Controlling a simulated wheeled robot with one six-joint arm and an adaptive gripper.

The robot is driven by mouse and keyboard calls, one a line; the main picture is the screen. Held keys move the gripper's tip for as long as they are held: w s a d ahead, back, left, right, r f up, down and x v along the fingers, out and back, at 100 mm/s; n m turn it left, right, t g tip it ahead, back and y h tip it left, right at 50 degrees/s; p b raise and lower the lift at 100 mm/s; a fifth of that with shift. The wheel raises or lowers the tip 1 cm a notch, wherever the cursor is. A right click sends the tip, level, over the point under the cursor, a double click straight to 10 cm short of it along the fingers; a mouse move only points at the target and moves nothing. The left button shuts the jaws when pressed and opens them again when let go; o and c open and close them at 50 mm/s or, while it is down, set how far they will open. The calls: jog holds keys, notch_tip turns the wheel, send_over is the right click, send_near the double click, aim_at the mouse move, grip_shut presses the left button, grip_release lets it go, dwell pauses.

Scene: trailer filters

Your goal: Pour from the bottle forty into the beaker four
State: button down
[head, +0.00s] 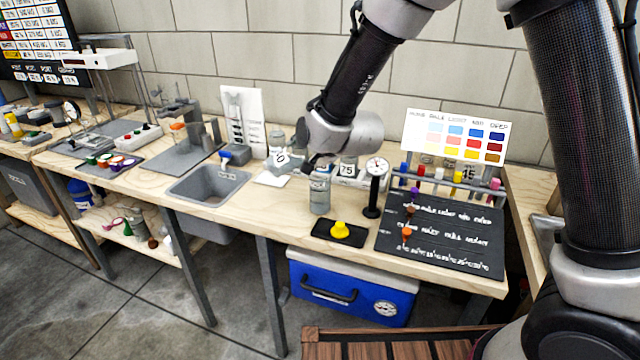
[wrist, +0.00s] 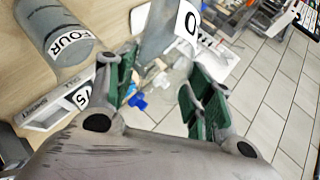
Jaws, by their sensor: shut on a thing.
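My gripper (head: 303,160) is shut on the bottle forty (head: 280,158), a grey bottle with a white label, held tilted to the left of the fingers, above the bench. In the wrist view the bottle (wrist: 157,38) is beyond the fingertips of my gripper (wrist: 160,72), with only the "0" of its label readable. The beaker four (head: 320,194) is a grey cylinder standing upright on the bench, below and slightly right of my gripper. Its "FOUR" label shows in the wrist view (wrist: 58,38). The bottle is apart from the beaker; its contents cannot be made out.
A dial gauge on a stand (head: 375,185) is close right of the beaker. A black pad with a yellow knob (head: 340,230) lies in front. A sink (head: 207,186) is left; a black chart board (head: 440,235) and vial rack are right.

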jog(key=shift+r, duration=0.15)
jog(key=shift+a+r+h, duration=0.1)
jog(key=shift+r+h, duration=0.05)
jog(key=shift+h, duration=0.15)
jog(key=shift+f+n+h+b, duration=0.2)
jog(key=shift+n+h+b, duration=0.3)
jog(key=shift+h, duration=0.1)
jog(key=shift+w+f+g, duration=0.1)
jog(key=shift+g, duration=0.2)
jog(key=shift+h, duration=0.3)
jog(key=shift+a+f+n+h, duration=0.1)
jog(key=shift+a+n+h, duration=0.1)
jog(key=shift+n+h, duration=0.2)
